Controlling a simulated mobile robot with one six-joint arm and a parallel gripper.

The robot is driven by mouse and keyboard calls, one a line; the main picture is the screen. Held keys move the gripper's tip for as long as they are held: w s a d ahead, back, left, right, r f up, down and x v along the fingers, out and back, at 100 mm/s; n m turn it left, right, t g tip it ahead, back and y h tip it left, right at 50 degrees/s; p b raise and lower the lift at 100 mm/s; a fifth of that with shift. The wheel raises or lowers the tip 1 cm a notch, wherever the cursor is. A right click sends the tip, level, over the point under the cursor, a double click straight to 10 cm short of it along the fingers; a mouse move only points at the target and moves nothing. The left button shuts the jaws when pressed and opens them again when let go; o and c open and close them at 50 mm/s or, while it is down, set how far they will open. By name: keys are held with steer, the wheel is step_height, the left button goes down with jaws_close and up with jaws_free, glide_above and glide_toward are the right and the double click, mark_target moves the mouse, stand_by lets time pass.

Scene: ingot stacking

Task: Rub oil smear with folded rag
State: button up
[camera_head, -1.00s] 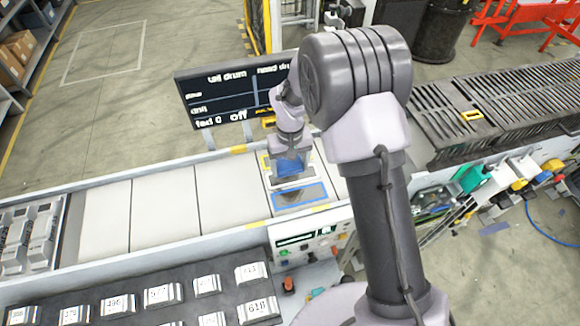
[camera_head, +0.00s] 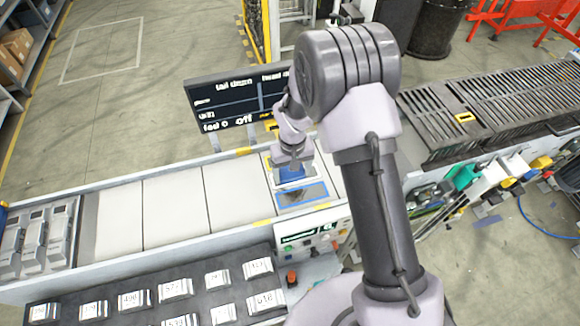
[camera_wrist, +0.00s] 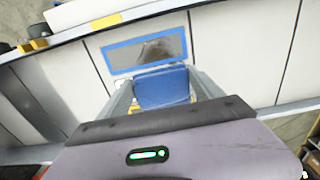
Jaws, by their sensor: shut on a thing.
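The oil smear (camera_wrist: 158,50) is a dark smudge inside a blue-outlined rectangle on the pale bench top. It also shows as a dark patch in the head view (camera_head: 303,196). My gripper (camera_wrist: 163,92) is shut on the blue folded rag (camera_wrist: 162,86), which sits between its two fingers. In the head view the rag (camera_head: 290,174) is just beyond the far edge of the blue outline. In the wrist view it overlaps the outline's near edge, beside the smear. Whether the rag touches the bench I cannot tell.
A black display board (camera_head: 236,103) stands behind the bench. A control panel (camera_head: 312,238) is at the bench's front edge. Several numbered ingots (camera_head: 175,288) lie on a dark rack in front. Pale bench panels (camera_head: 174,208) to the left are clear.

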steer(key=shift+w+d+f, duration=0.15)
steer(key=shift+d+f, duration=0.1)
steer(key=b, duration=0.5)
glide_above(293, 189)
step_height(293, 189, down, 4)
steer(key=shift+w+f, duration=0.1)
steer(key=shift+f, duration=0.1)
steer(key=shift+f+b, duration=0.65)
steer(key=shift+f, duration=0.15)
